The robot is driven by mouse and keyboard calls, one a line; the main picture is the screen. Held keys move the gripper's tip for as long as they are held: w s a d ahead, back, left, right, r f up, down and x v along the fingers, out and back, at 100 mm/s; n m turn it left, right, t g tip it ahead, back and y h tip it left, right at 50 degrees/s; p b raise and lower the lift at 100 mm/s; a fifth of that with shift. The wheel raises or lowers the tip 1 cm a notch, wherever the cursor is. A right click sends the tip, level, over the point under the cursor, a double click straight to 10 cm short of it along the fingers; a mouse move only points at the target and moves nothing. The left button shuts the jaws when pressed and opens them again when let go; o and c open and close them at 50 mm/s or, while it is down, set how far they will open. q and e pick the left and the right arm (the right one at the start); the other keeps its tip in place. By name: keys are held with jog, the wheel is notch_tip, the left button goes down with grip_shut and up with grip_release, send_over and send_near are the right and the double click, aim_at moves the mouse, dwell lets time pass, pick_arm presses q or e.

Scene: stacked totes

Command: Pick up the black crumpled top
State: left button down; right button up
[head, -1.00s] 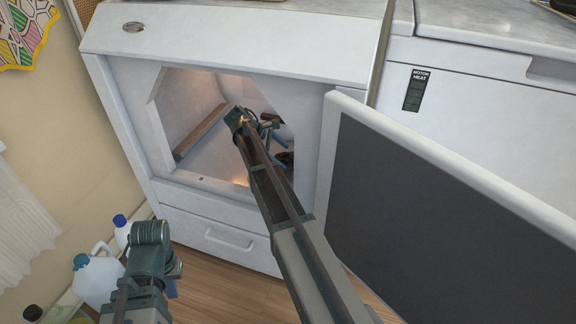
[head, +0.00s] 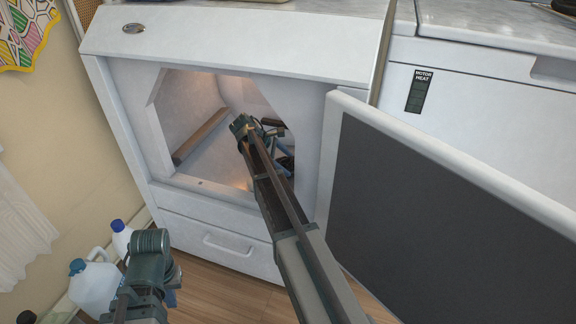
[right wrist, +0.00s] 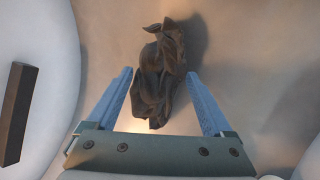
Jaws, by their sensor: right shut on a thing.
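The black crumpled top (right wrist: 160,75) is a dark, bunched cloth inside the dryer drum, in the middle of the right wrist view. My right gripper (right wrist: 160,90) has its two blue fingers on either side of the top and is shut on it. In the head view my right gripper (head: 283,150) is inside the dryer opening, and the top is mostly hidden behind the arm and the gripper. My left gripper (head: 171,297) is low at the left, outside the dryer, mostly hidden behind its wrist; its jaws cannot be made out.
The white dryer (head: 215,215) has its door (head: 335,130) swung open to the right. A brown drum fin (head: 201,136) lies left of my right gripper. A white jug (head: 95,285) and a blue-capped bottle (head: 121,238) stand on the floor at the left.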

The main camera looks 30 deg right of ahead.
aim_at(286, 160)
jog(key=shift+r, duration=0.1)
notch_tip(286, 160, up, 10)
jog(key=p, duration=1)
